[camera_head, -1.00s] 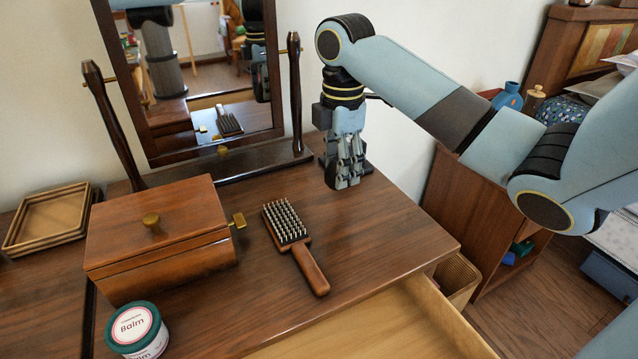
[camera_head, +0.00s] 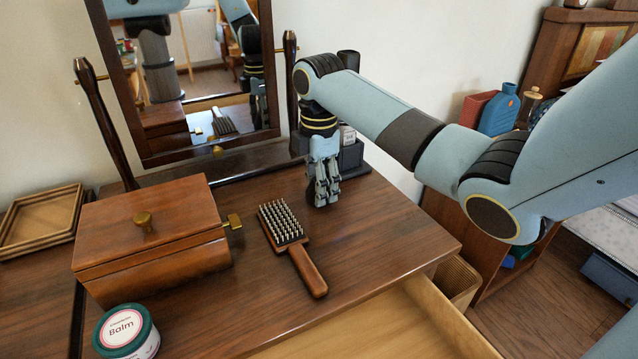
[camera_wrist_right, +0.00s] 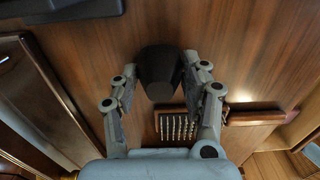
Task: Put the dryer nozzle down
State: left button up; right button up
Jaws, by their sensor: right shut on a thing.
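My right gripper (camera_head: 323,196) points down over the dresser top, between the mirror stand and the hairbrush. In the right wrist view, its two fingers (camera_wrist_right: 160,88) are shut on the dryer nozzle (camera_wrist_right: 160,66), a dark, tapered piece. I cannot tell whether the nozzle touches the wood. My left gripper is not in view.
A hairbrush (camera_head: 296,250) lies in front of my right gripper. A wooden box (camera_head: 150,235) and balm jar (camera_head: 126,332) are at left. A dark holder (camera_head: 352,158) stands behind the gripper. The dresser top (camera_head: 390,235) is clear to the right, above an open drawer (camera_head: 400,325).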

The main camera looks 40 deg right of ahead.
jog(key=o, duration=0.9)
jog(key=shift+o, duration=0.2)
notch_tip(320, 180, up, 12)
jog(key=p, duration=0.2)
jog(key=shift+r, duration=0.15)
